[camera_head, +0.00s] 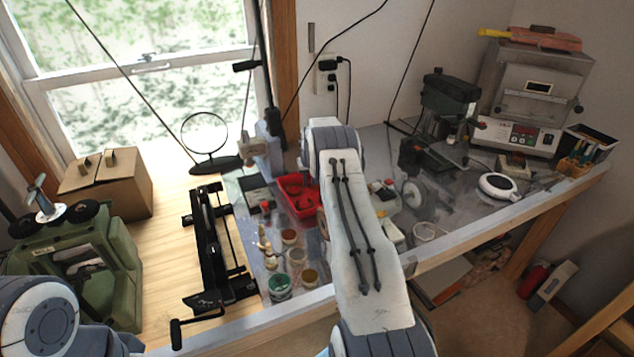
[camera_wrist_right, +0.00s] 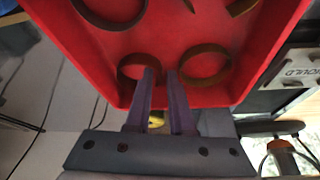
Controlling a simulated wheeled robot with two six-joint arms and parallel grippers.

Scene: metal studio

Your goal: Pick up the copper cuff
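The red tray (camera_head: 284,207) stands on the bench left of my right forearm, with contents too small to tell apart. It fills much of the right wrist view (camera_wrist_right: 170,30). Several curved brownish cuffs lie in it: one at the upper left (camera_wrist_right: 83,17), one lower left (camera_wrist_right: 121,72) and one lower right (camera_wrist_right: 222,75). I cannot tell which is copper. My right gripper (camera_wrist_right: 161,75) is open and empty, its fingertips appearing between the two lower cuffs. In the head view its fingers are hidden or too small. My left arm shows at the lower left, its gripper out of frame.
Small jars (camera_head: 281,285) stand before the tray. A black metal frame (camera_head: 215,245) and cardboard box (camera_head: 107,185) are at left. A round mirror (camera_head: 205,133) stands behind. A drill press (camera_head: 447,100) and kiln (camera_head: 535,95) are at right.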

